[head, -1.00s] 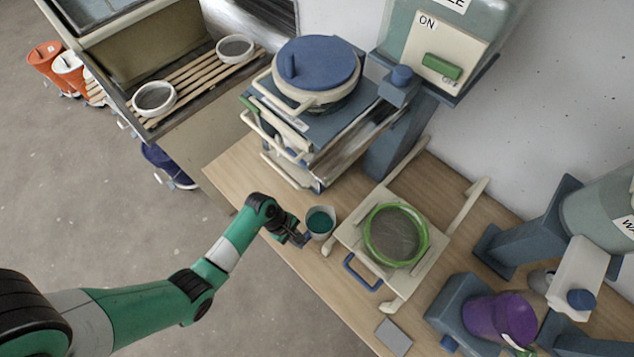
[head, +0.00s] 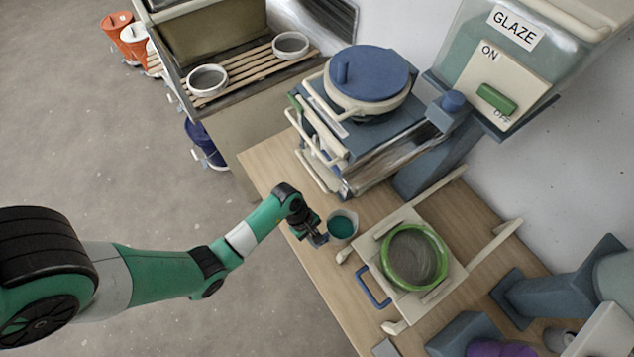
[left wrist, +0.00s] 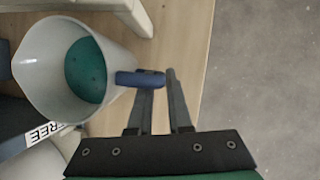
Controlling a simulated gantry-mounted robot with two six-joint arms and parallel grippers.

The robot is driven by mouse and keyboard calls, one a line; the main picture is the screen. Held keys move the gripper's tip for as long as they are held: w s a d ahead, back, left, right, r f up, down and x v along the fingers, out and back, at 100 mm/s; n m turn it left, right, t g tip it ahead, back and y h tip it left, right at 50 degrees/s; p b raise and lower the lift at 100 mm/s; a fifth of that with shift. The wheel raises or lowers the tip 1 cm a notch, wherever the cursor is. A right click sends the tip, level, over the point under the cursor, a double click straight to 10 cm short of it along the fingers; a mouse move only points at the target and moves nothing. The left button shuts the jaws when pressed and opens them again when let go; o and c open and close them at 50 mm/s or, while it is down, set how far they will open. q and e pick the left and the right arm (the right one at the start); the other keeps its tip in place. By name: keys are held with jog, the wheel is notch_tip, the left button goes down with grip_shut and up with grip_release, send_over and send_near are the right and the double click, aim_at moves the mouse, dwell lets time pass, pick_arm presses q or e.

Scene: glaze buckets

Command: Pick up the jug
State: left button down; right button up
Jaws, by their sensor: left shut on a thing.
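The jug (head: 342,225) is a pale, tapered vessel with teal liquid inside and a blue handle. It appears upright at the front edge of the wooden table; I cannot tell whether its base touches the wood. In the left wrist view the jug (left wrist: 70,65) fills the upper left, its handle (left wrist: 138,78) pointing right. My left gripper (head: 318,239) comes in from the left and is shut on the handle. In the left wrist view its fingertips (left wrist: 158,84) are at the handle. My right gripper is not in view.
Close right of the jug is a cream frame (head: 378,243) holding a green-rimmed sieve (head: 443,275). Behind stands a blue-lidded bucket (head: 367,80) on a machine with a metal chute. The wooden table (head: 262,160) is bare behind the jug. Open floor (head: 120,160) lies to the left.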

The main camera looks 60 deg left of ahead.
pick_arm(q)
notch_tip(320, 180, up, 16)
jog(key=p, duration=0.4)
jog(key=shift+f+p, duration=0.15)
jog(key=shift+p, duration=0.2)
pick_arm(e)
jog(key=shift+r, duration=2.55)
